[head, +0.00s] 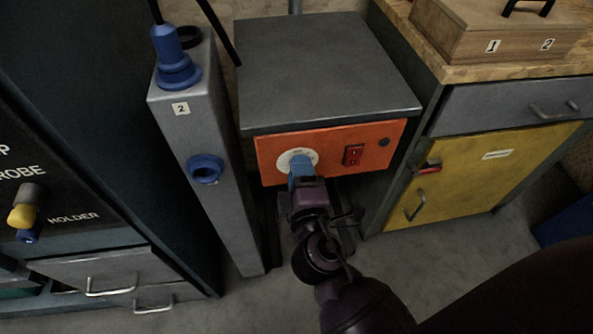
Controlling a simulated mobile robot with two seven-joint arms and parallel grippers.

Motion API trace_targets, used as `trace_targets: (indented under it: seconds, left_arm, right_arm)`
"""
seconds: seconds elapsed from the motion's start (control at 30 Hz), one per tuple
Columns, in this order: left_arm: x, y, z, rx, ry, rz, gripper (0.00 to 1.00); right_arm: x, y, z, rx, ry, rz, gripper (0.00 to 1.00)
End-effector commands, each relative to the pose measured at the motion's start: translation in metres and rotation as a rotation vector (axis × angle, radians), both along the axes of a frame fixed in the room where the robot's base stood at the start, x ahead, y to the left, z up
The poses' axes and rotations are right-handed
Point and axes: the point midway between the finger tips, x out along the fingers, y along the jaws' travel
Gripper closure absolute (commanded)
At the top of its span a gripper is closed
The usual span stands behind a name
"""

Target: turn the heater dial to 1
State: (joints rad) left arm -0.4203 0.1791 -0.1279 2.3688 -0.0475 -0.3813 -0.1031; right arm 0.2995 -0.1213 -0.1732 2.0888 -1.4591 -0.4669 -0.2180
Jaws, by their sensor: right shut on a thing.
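The heater (380,133) has an orange front panel under a dark grey top (320,75). A white round dial plate (284,162) sits at the left of the panel. My right gripper (300,170) reaches up to the dial from below, with its blue fingertips at the plate. It is shut on the dial knob, which the fingers mostly hide. The dial's markings are too small to read, so its setting cannot be told. A red switch (353,155) is to the right of the dial. My left gripper is not in view.
A grey post (187,125) labelled 2, with blue fittings, stands close on the left. A yellow cabinet (470,175) with a wooden top and box (490,30) stands on the right. A dark panel with a yellow-tipped probe (22,213) is at far left.

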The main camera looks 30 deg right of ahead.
Motion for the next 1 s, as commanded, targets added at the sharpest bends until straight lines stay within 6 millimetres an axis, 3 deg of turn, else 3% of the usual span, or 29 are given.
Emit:
trace_targets:
  seconds: [0.73, 0.77, 0.9, 1.0]
  left_arm:
    - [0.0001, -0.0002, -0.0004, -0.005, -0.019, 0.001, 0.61]
    - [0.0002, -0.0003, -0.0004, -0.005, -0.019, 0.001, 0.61]
    - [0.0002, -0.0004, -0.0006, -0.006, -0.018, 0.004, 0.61]
    - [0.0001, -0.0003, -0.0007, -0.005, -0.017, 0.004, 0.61]
  right_arm:
    - [0.0, 0.0003, -0.0001, 0.095, -0.026, 0.0, 0.88]
    - [0.0, 0.0003, -0.0001, 0.095, -0.026, 0.0, 0.62]
    - [0.0, 0.0002, -0.0001, 0.095, -0.026, 0.0, 0.4]
    - [0.0, 0.0002, -0.0001, 0.094, -0.026, 0.0, 0.39]
